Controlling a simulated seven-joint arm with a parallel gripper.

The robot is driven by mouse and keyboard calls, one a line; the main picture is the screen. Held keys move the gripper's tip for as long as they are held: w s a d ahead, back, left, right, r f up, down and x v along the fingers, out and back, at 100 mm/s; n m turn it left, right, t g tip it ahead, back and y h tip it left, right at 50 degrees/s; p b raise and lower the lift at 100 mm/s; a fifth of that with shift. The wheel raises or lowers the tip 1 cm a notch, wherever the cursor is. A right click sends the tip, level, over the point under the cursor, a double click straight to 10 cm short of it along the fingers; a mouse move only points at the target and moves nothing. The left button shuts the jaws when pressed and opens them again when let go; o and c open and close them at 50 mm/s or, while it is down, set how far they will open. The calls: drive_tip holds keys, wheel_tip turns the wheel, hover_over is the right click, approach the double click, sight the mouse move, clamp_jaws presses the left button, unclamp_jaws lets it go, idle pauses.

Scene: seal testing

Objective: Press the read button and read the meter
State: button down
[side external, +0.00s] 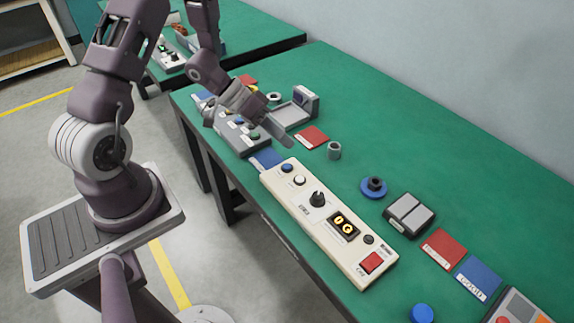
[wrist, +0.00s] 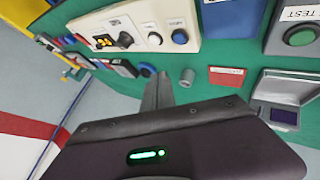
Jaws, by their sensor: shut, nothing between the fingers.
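A long cream meter panel (side external: 279,191) lies on the green bench. It carries a blue button (side external: 287,168), a white button (side external: 299,180), a black knob (side external: 317,198), a lit amber display (side external: 344,223) and a red button (side external: 371,262). The display seems to show "0" and a "G"-like character. The blue button (wrist: 180,37) and white button (wrist: 154,39) also show in the wrist view; I cannot read their labels surely. My gripper (side external: 287,141) is shut and empty, above the bench beyond the panel's far end. Its fingers (wrist: 160,88) show in the wrist view, apart from the buttons.
A grey box with a green button labelled TEST (wrist: 300,36) is beside my gripper. A grey device with a tray and screen (side external: 292,113) stands behind. The right rear bench is clear.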

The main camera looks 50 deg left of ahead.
sight(283, 168)
drive_tip(key=shift+f, duration=2.5)
drive_tip(key=shift+f, duration=0.1)
drive_tip(key=shift+f, duration=0.3)
drive_tip(key=shift+f, duration=0.4)
idle(0.4)
drive_tip(key=shift+r, duration=0.8)
drive_tip(key=shift+r, duration=2.5)
